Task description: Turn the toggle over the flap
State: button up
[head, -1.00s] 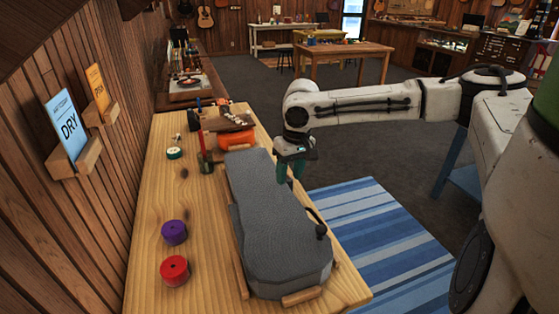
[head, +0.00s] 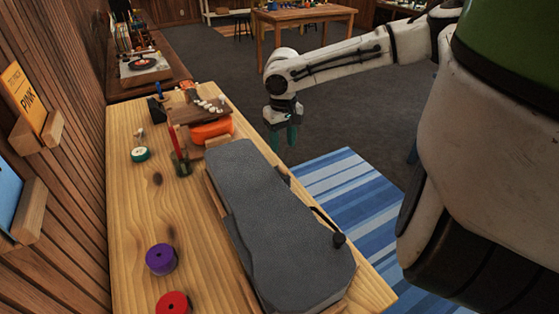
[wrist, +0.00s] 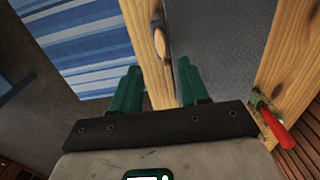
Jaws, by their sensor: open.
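A long grey case (head: 270,225) lies closed on the wooden workbench. A black strap with a dark knob (head: 338,240) is at its right edge near the close end; I cannot tell if this is the toggle. My gripper (head: 283,139) is open and empty, pointing down just off the bench's right edge, near the case's far end. In the wrist view its green fingers (wrist: 158,88) are apart, with the bench edge beyond them. A small tan rounded piece (wrist: 159,42) with a dark end sits by the grey case (wrist: 215,45). No flap can be made out clearly.
A red-handled tool (head: 179,150) and an orange object (head: 211,131) stand beyond the case. Purple (head: 161,259) and red (head: 173,303) rolls lie to its left. A blue striped rug (head: 345,190) covers the floor at right.

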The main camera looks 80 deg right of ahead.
aim_at(282, 167)
notch_tip(282, 167, down, 8)
jog(key=shift+f, duration=0.25)
jog(key=shift+c, duration=0.2)
grip_shut()
